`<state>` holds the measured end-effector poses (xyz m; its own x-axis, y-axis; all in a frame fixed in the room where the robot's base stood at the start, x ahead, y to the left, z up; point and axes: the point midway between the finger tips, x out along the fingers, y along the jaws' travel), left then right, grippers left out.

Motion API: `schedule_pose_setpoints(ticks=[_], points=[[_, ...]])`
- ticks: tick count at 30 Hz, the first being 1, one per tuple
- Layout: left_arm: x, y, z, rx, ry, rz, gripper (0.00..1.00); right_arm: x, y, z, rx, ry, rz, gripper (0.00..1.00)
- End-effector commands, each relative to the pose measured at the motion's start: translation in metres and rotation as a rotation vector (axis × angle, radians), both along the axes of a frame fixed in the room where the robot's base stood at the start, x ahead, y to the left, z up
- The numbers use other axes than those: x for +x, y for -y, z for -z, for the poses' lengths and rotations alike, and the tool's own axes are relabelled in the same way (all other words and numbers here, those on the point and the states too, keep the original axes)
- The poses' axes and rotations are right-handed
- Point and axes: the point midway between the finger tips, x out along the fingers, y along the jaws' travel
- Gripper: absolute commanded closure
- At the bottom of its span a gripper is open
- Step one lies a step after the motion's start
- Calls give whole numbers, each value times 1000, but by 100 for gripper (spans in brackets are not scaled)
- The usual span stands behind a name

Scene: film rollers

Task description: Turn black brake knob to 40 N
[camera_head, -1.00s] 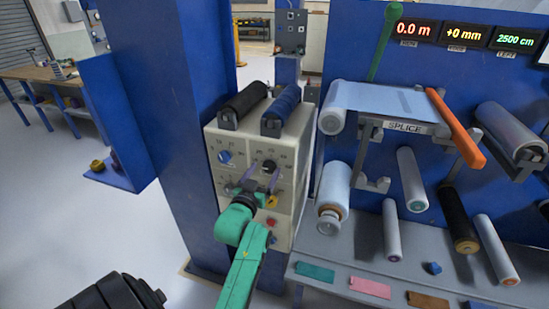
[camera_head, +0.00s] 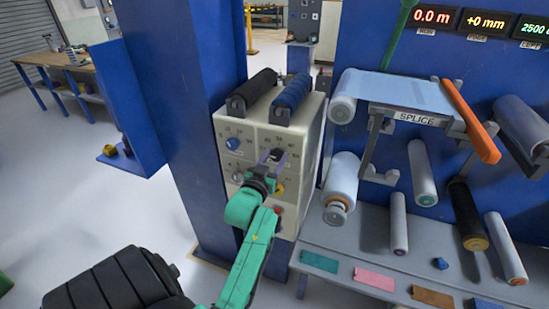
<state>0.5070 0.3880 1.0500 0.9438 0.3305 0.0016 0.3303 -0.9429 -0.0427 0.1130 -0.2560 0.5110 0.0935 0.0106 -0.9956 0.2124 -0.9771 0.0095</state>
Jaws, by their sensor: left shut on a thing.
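The black brake knob (camera_head: 276,154) is on the front panel of the cream control box (camera_head: 312,142), to the right of a blue knob (camera_head: 233,143). Printed numbers ring the knob, but they are too small to read, so I cannot tell its setting. My right gripper is not in view.
A yellow knob (camera_head: 278,188) and a red button (camera_head: 278,209) sit low on the panel, close to my left wrist. Black and blue rollers lie on top of the box. A blue column (camera_head: 180,120) stands left; a grey shelf with rollers is right.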

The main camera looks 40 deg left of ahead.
Motion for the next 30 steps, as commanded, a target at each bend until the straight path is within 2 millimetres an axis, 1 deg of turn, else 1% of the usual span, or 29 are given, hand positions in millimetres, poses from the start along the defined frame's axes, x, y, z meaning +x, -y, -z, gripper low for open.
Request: schedule_pose_setpoints(ticks=[5, 11, 20, 30], points=[[1, 0, -2, 83, -27, 1, 100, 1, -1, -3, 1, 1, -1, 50], [1, 1, -2, 230, -78, 1, 100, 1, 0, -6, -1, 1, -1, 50], [1, 2, -1, 501, -171, 0, 100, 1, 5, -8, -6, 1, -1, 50], [2, 3, 0, 806, -276, -2, 100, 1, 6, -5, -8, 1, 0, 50]])
